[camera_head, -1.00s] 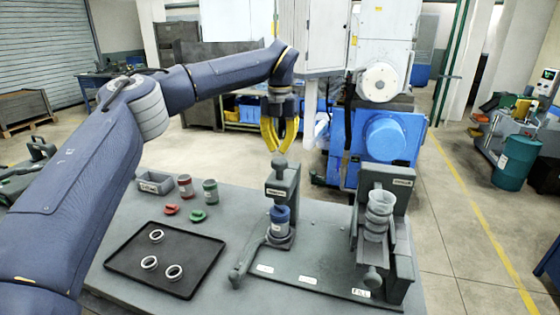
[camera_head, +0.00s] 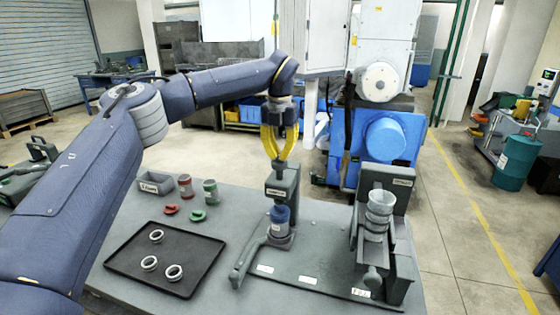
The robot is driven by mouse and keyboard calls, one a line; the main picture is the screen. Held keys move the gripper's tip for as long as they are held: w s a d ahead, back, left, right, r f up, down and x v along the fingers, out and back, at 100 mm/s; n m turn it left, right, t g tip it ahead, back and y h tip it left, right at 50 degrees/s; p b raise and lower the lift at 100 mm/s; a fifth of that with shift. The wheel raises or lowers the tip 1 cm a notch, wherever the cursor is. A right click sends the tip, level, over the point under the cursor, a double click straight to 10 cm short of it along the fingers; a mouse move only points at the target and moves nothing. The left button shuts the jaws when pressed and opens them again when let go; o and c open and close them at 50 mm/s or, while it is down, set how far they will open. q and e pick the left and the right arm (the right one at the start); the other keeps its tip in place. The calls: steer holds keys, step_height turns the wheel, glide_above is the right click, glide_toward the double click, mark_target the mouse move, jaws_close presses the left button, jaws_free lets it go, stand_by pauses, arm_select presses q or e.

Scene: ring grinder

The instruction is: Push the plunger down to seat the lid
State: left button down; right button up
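The press station (camera_head: 284,180) stands on the bench, a grey upright with a labelled head. The plunger top is mostly hidden by my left gripper. A blue-topped jar (camera_head: 279,218) stands upright under the head. Whether its lid is fully seated is too small to tell. My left gripper (camera_head: 279,160) points down with its yellow fingers drawn together at the tips, right at the top of the press. It looks shut with nothing held. Contact with the plunger looks likely but is not clear. My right gripper is out of view.
A black tray (camera_head: 202,278) with 3 pale rings lies at left. Behind it are a grey bin (camera_head: 154,183), red and green jars and loose lids. The grinder (camera_head: 392,230) with a clear cup stands at right. A lever (camera_head: 243,262) lies in front of the press.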

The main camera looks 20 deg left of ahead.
mark_target(280, 165)
arm_select(q)
steer(key=shift+f, duration=1.95)
steer(key=shift+r, duration=4.7)
